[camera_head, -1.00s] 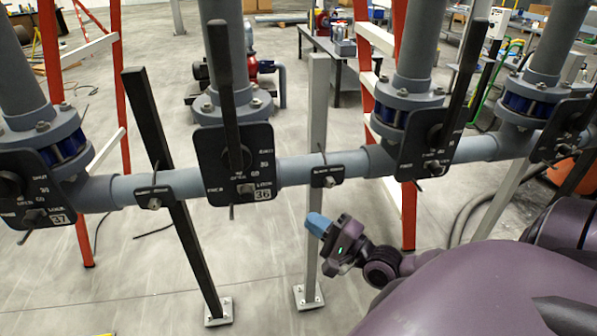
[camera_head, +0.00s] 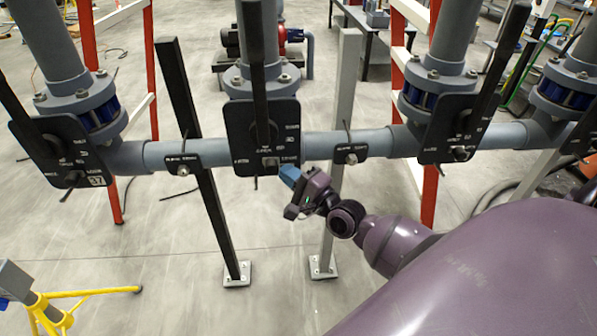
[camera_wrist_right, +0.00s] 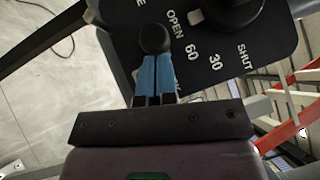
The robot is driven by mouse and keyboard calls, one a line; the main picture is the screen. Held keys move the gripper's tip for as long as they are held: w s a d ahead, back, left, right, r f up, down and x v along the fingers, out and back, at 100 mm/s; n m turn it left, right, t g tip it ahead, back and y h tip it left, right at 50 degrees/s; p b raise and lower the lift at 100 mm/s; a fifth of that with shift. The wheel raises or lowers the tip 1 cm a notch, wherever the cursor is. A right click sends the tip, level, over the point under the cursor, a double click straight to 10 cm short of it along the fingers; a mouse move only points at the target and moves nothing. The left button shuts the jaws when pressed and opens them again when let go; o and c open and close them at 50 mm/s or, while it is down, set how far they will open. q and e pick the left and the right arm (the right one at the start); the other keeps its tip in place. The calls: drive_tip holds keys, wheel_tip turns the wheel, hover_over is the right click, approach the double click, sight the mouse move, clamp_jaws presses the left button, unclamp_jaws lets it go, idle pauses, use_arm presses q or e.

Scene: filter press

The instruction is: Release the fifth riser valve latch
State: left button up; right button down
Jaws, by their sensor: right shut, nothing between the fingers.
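The valve plate (camera_head: 262,130) on the middle riser is black, with a long black lever (camera_head: 252,50) standing up from it. A small latch (camera_head: 271,162) sits at its lower edge. My right gripper (camera_head: 288,173), with blue fingers, is shut and empty just below the plate's lower right corner. In the right wrist view, the gripper (camera_wrist_right: 157,75) points at a round black knob (camera_wrist_right: 153,38) that overlaps the plate (camera_wrist_right: 215,50). The fingertips meet or nearly meet the knob; I cannot tell if they touch. My left gripper is not in view.
A grey horizontal pipe (camera_head: 330,145) crosses the view. Similar valve plates stand left (camera_head: 65,150) and right (camera_head: 455,128). A black post (camera_head: 205,180) and a grey post (camera_head: 342,100) stand below. A yellow stand (camera_head: 50,312) is at lower left. The floor between is clear.

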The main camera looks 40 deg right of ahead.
sight(270, 172)
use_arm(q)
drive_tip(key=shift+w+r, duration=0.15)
use_arm(e)
drive_tip(key=shift+a, duration=0.15)
drive_tip(key=w+a, duration=0.1)
drive_tip(key=a+p, duration=0.1)
drive_tip(key=shift+w+a+r, duration=0.1)
drive_tip(key=shift+w+a, duration=0.25)
drive_tip(key=shift+w, duration=0.05)
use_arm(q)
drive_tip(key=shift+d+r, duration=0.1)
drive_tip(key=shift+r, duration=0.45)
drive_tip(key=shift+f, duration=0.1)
